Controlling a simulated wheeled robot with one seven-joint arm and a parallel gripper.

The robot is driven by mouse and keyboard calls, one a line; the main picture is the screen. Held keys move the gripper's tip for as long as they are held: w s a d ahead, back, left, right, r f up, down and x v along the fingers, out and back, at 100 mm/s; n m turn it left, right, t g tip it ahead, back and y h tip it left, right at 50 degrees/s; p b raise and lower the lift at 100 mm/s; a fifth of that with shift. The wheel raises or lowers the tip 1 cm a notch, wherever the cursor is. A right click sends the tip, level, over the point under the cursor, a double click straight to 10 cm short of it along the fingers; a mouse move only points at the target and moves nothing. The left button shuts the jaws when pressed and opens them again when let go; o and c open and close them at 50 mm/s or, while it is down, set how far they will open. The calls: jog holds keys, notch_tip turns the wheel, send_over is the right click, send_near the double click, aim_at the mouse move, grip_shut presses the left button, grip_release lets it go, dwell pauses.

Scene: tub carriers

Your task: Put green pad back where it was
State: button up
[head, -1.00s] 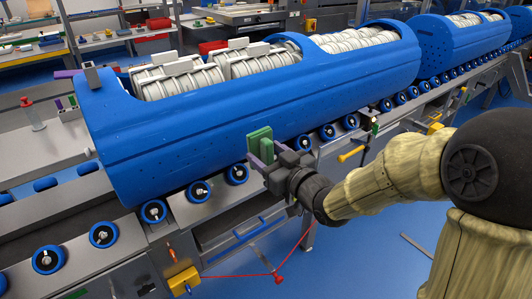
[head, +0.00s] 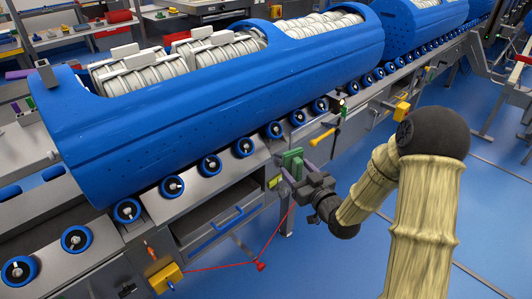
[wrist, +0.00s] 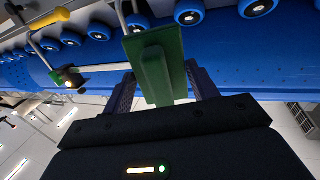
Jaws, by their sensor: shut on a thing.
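The green pad (head: 291,161) is a small block on a flat plate, held upright in my gripper (head: 296,178). In the wrist view the green pad (wrist: 157,66) stands between the two dark fingers of my gripper (wrist: 158,88), which are shut on its raised block. In the head view, my gripper is in front of the conveyor's side, below the rollers and the blue tub (head: 220,98). I cannot tell whether the pad touches the conveyor frame behind it.
Blue rollers (head: 243,147) line the conveyor edge. A yellow-handled lever (head: 322,138) sticks out right of the pad. A yellow box (head: 166,277) with a red cord (head: 225,267) is at lower left. Blue floor (head: 480,215) at right is open.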

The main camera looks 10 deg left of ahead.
jog(key=s+d+f+m+t+h, duration=0.2)
jog(key=d+f+m+h, duration=0.1)
jog(key=d+f, duration=1)
jog(key=shift+d+f+h, duration=0.2)
jog(key=shift+h, duration=0.7)
jog(key=shift+a, duration=0.15)
